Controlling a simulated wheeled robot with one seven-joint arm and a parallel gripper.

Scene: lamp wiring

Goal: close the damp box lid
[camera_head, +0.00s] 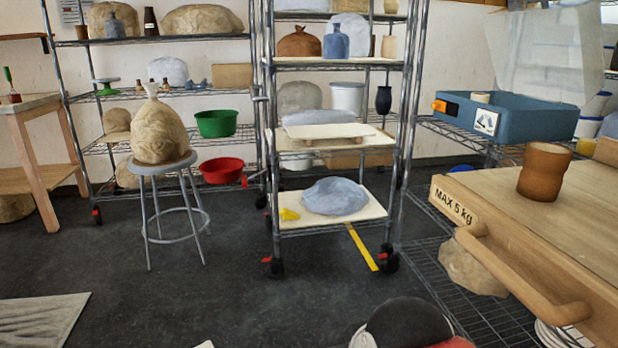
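The damp box (540,121) is a blue tub on a wire shelf at the right. It has an orange latch or tab at its left end and a white picture label on its front. A translucent, whitish lid (540,55) stands raised at the back of the box, so the box is open. A small cream object (480,97) shows at the box's left part, its lower portion hidden by the wall. My gripper is not in view. A dark rounded part with red, probably mine, shows at the bottom edge.
A wooden board or cart top marked MAX 5 kg (495,212), with a front handle, stands at the right before the box. A brown cup (543,172) stands on it. Shelving racks and a stool (163,165) bearing a wrapped bundle stand left. Dark floor (240,270) is largely clear.

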